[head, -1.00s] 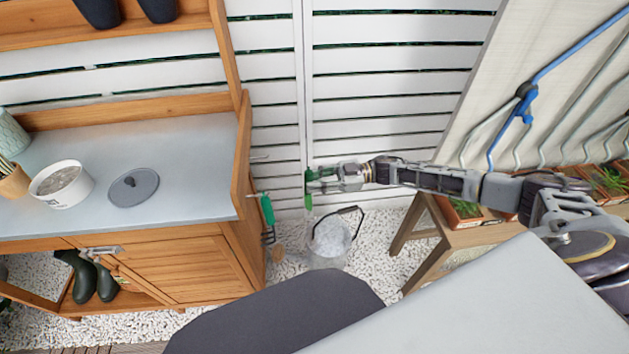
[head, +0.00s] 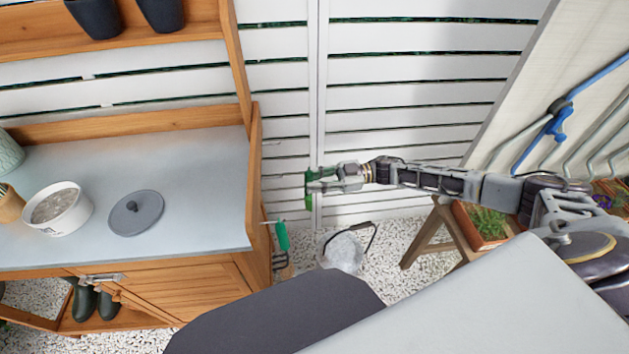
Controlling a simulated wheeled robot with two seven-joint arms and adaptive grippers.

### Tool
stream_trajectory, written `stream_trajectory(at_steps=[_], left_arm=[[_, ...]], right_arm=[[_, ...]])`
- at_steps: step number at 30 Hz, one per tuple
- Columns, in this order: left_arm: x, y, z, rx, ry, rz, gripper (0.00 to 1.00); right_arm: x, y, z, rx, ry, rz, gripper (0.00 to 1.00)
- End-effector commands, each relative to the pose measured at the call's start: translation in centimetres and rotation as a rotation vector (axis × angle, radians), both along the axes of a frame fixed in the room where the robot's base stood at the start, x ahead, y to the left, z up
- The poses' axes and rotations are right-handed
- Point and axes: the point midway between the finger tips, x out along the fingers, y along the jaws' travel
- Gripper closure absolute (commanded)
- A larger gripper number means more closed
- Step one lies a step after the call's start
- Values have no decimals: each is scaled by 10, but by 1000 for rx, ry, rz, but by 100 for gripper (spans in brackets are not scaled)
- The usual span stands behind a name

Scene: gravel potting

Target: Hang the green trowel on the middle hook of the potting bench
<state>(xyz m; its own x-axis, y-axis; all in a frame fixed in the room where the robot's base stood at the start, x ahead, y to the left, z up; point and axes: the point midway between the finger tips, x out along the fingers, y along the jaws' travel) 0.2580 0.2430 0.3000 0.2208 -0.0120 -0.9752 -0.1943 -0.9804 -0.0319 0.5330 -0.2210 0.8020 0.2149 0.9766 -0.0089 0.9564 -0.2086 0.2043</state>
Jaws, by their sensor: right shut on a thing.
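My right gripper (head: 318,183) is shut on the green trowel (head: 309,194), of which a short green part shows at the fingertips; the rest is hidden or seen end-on. It holds the trowel in the air, right of the potting bench's side panel (head: 255,165) and apart from it. A thin metal hook (head: 272,143) sticks out from the far part of that panel. A green-handled hand fork (head: 282,236) hangs near the panel's front end. The middle hook cannot be clearly made out between them. My left gripper is not in view.
A metal bucket (head: 341,252) stands on gravel below the gripper. A white slatted fence (head: 410,90) is behind. A wooden stand with a planter (head: 482,222) is at right. The benchtop (head: 195,185) holds a white pot (head: 58,210) and a grey lid (head: 136,213).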

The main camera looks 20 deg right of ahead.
Motion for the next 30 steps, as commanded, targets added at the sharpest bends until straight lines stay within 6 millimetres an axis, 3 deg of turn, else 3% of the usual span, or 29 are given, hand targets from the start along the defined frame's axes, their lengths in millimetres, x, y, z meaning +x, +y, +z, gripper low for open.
stream_trajectory(at_steps=[13,30], left_arm=[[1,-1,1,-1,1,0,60],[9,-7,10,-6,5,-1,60]], right_arm=[[1,3,0,1,-1,0,100],[6,20,-2,1,0,0,100]])
